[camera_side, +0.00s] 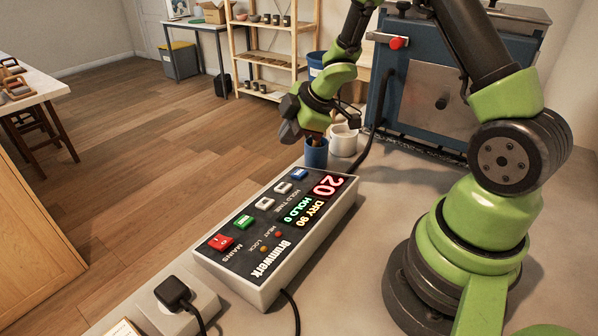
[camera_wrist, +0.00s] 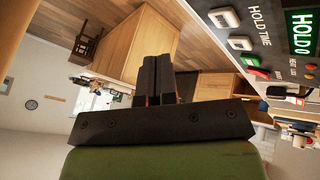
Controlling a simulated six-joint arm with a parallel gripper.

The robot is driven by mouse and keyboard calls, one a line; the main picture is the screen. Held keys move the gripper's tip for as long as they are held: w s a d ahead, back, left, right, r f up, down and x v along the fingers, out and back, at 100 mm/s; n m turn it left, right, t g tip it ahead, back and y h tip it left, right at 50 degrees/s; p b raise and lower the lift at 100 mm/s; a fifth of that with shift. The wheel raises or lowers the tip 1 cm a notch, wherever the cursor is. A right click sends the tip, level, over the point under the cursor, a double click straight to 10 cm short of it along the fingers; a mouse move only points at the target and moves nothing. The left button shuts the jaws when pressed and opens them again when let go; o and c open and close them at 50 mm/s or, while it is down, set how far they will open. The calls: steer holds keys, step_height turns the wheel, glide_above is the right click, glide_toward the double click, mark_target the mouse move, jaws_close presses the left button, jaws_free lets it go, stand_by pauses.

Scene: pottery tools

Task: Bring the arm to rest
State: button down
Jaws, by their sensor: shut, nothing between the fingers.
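My gripper (camera_side: 289,120) is at the end of my green and dark arm, in the air above and behind the far end of the control box. Its dark fingers (camera_wrist: 154,78) are shut together in the wrist view, with nothing between them. The Brumwerk control box (camera_side: 275,230) lies on the grey worktop, with a lit display reading 20, DRY 90 and HOLD 0. It has a red and a green switch and several pale buttons. Part of the box also shows in the wrist view (camera_wrist: 262,38), at upper right. My gripper is apart from it.
A blue cup with tools (camera_side: 316,153) and a white pot (camera_side: 343,140) stand beyond the box, near my gripper. A blue kiln (camera_side: 430,95) with a red knob stands behind. A socket block with a black plug (camera_side: 172,292) is at the front left. Cables cross the worktop.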

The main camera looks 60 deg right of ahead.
steer(key=s+r+m+t+h, duration=0.15)
steer(key=r+m, duration=0.25)
steer(key=r, duration=0.4)
steer(key=s+r+m+h, duration=0.3)
steer(key=r+m, duration=0.1)
steer(key=r, duration=0.3)
steer(key=s+a+r+m+y, duration=0.2)
steer(key=s+a, duration=0.3)
steer(key=s, duration=0.3)
steer(key=s+a+r+m+y, duration=0.2)
steer(key=s+a+m, duration=0.3)
steer(key=s, duration=0.3)
steer(key=shift+a+r+y, duration=0.3)
steer(key=shift+r+y, duration=0.05)
